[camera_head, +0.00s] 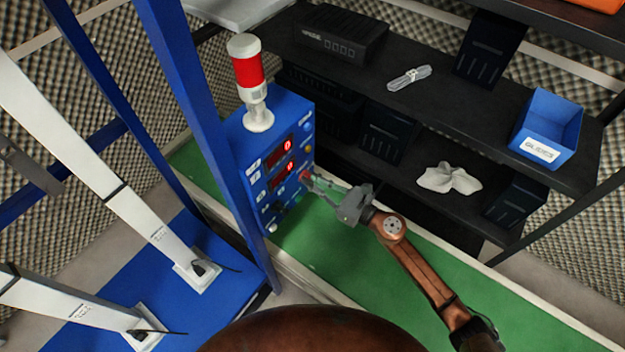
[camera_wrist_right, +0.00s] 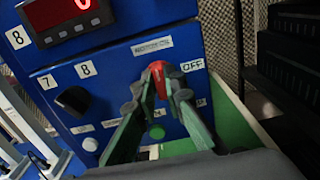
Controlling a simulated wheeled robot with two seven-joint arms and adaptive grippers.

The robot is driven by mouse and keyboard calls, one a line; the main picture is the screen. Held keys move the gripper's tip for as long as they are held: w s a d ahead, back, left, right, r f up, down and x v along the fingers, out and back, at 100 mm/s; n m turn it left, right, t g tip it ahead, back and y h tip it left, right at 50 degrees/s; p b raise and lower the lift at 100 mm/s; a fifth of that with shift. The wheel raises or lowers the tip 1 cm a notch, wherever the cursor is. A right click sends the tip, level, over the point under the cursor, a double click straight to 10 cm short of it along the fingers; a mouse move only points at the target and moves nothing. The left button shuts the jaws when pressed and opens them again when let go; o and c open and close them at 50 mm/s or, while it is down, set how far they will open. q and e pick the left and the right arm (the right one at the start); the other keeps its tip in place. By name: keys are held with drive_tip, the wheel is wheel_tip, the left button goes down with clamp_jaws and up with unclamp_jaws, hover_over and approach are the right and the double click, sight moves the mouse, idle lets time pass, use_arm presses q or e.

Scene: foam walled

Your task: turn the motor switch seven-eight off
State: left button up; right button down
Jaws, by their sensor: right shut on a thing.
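The blue control box (camera_head: 239,160) stands left of centre in the head view, its panel facing right. A red switch handle (camera_wrist_right: 158,79) shows on the panel in the right wrist view, below a label plate that I cannot read surely. An OFF label (camera_wrist_right: 192,65) is to its right. My right gripper (camera_head: 314,182) reaches the panel from the right, and its green fingers (camera_wrist_right: 158,92) are shut on the red handle. The handle looks roughly upright; the fingers hide part of it. A 7 8 label (camera_wrist_right: 67,76) sits left of it. My left gripper is not in view.
A black knob (camera_wrist_right: 73,100) and a green button (camera_wrist_right: 157,131) are close by. A red-white signal lamp (camera_head: 249,72) tops the box. A blue post (camera_head: 190,100) stands left of it. Dark shelves (camera_head: 470,110) with a blue bin (camera_head: 548,125) are behind.

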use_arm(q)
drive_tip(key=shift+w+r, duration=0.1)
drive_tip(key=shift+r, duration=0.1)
use_arm(e)
drive_tip(key=shift+m, duration=0.3)
use_arm(q)
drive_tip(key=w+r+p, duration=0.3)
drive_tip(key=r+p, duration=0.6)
drive_tip(key=p, duration=0.1)
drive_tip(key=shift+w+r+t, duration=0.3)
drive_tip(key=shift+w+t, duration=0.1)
use_arm(e)
drive_tip(key=shift+w+d+f+m, duration=0.1)
drive_tip(key=shift+m, duration=4.15)
drive_tip(key=shift+w+d+f+m, duration=0.1)
drive_tip(key=shift+m, duration=4.15)
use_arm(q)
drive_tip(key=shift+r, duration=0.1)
use_arm(e)
drive_tip(key=c, duration=2)
unclamp_jaws()
